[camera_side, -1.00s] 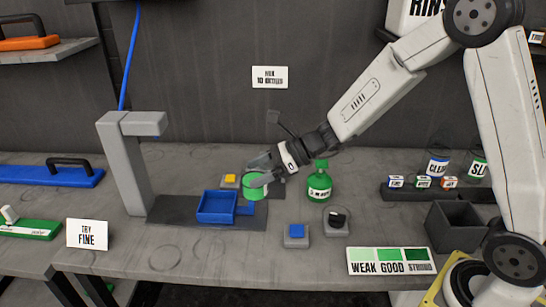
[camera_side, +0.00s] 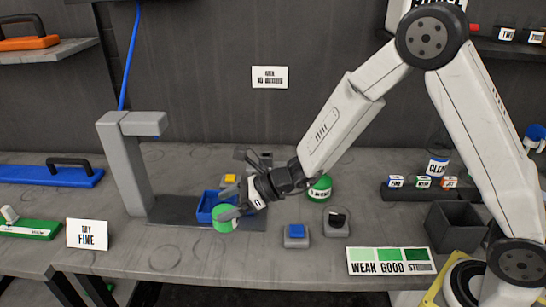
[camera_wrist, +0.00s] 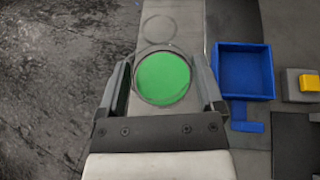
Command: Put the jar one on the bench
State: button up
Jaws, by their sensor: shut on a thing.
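My gripper (camera_side: 238,208) is shut on a round jar (camera_side: 224,219) with green contents, in front of the blue tray. In the wrist view the jar (camera_wrist: 163,79) sits between my two fingers (camera_wrist: 163,88), seen from above with its green inside showing. The jar is over the bench (camera_side: 190,255), near the front edge of the dark base plate. I cannot tell whether its bottom touches the bench. Faint ring marks show on the bench, one just beyond the jar in the wrist view.
The blue tray (camera_wrist: 243,70) is right beside the jar.

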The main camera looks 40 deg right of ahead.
aim_at(226, 224)
jog(key=shift+a+f, duration=0.4)
jog(key=shift+a, duration=0.1)
jog(key=shift+f, duration=2.25)
jog(key=shift+f, duration=0.1)
jog(key=shift+f, duration=1.65)
jog(key=shift+f, duration=0.1)
jog(key=o, duration=1)
jog(key=shift+o, duration=0.2)
